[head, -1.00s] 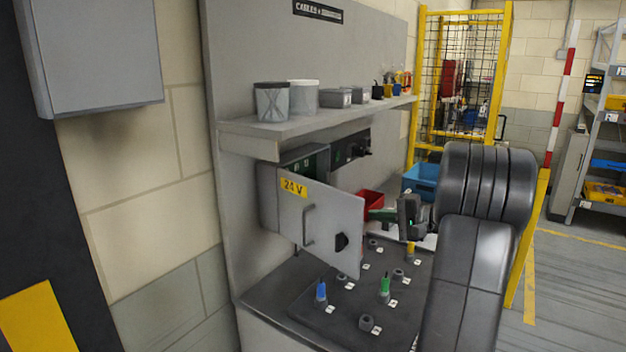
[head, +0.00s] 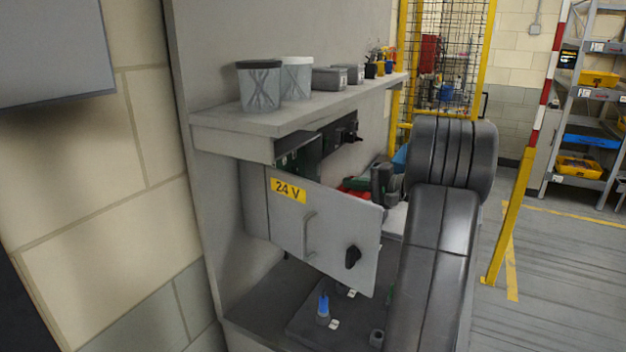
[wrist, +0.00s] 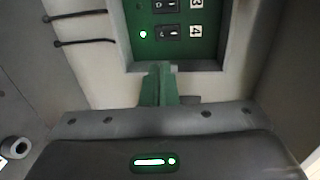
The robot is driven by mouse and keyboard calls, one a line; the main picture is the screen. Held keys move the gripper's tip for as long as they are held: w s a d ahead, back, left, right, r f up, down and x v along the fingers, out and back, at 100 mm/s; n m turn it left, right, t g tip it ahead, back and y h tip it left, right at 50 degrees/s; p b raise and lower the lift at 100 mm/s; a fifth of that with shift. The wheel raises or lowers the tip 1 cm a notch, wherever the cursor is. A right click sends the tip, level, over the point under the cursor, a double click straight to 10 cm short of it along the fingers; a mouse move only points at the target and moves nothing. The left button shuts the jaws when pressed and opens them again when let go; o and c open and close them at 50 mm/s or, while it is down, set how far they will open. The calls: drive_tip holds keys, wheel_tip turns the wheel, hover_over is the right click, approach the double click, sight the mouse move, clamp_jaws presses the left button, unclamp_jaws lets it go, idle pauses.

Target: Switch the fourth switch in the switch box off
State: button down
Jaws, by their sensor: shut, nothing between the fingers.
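The switch box (head: 255,205) hangs under the shelf with its door (head: 335,228), marked 24 V, swung open. Its green panel (head: 298,156) is partly hidden behind the door in the head view. In the wrist view the fourth switch (wrist: 167,32) is a small black rocker beside the label 4 (wrist: 195,31), with a lit lamp (wrist: 143,34) next to it. The third switch (wrist: 166,5) is at the top edge. My gripper (wrist: 158,72) is shut and empty, its green fingertips just below the fourth switch, apparently short of it.
A shelf (head: 240,122) with jars and small boxes overhangs the box. The open door stands between the head camera and the gripper. Below is a dark board (head: 305,322) with a blue-topped peg (head: 323,306). Two dark cables (wrist: 82,42) run beside the panel.

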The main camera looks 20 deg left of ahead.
drive_tip(key=p, duration=0.5)
approach(297, 173)
drive_tip(key=w+a+f, duration=0.1)
drive_tip(key=a+f, duration=0.1)
drive_tip(key=a, duration=0.3)
drive_tip(key=shift+w+a+f, duration=0.2)
drive_tip(key=shift+a+f, duration=0.05)
drive_tip(key=shift+a, duration=0.45)
drive_tip(key=shift+a+f, duration=0.1)
